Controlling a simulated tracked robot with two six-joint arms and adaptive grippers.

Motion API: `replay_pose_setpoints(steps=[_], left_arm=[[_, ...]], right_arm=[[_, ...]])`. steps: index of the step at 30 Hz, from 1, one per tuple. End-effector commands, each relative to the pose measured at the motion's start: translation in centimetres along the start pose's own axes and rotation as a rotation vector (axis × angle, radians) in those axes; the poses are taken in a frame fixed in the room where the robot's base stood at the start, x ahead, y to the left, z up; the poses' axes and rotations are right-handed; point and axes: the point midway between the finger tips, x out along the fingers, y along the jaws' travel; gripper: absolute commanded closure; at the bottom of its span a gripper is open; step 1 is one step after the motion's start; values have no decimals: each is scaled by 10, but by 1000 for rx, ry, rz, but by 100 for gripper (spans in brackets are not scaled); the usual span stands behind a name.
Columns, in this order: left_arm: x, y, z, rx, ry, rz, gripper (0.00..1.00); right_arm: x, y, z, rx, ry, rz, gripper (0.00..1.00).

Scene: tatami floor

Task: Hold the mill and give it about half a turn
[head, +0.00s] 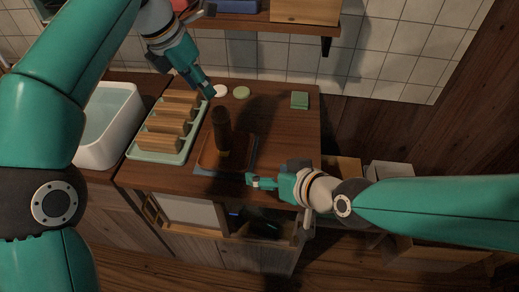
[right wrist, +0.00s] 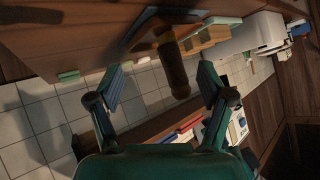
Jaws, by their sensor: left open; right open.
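The mill (head: 221,130) is a dark brown, upright cylinder with a lighter base. It stands on a brown tray (head: 243,151) on the wooden counter. In the right wrist view the mill (right wrist: 173,68) appears in the gap between my right fingers, ahead of them. My right gripper (head: 250,181) is open and empty at the counter's front edge, apart from the mill, to its lower right. It also shows in the right wrist view (right wrist: 160,82). My left gripper (head: 208,93) is open at the back of the counter, behind the mill, near a small white disc (head: 220,91).
A pale green rack (head: 137,154) with several wooden blocks stands left of the mill. A white basin (head: 108,125) is further left. A green disc (head: 241,92) and green block (head: 299,100) lie at the back. A blue cloth (head: 203,170) lies under the tray. The counter's right side is mostly clear.

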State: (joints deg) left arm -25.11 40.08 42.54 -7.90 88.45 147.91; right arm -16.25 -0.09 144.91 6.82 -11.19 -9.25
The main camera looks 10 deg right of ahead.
Motion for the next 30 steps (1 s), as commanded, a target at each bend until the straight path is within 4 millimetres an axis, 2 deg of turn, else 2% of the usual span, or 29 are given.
replay_pose_setpoints(steps=[3,6,10,14,20,30], left_arm=[[0,0,0,0,0,0,58],[0,0,0,0,0,0,58],[0,0,0,0,0,0,58],[0,0,0,0,0,0,58],[0,0,0,0,0,0,58],[0,0,0,0,0,0,58]], right_arm=[[0,-12,-28,-172,123,-5,21],[-2,-19,-45,-270,197,-2,21],[-1,-23,-54,-325,237,2,21],[9,-24,-57,-333,241,3,21],[40,-24,-63,-331,237,3,21],[106,-26,-79,-329,239,3,21]])
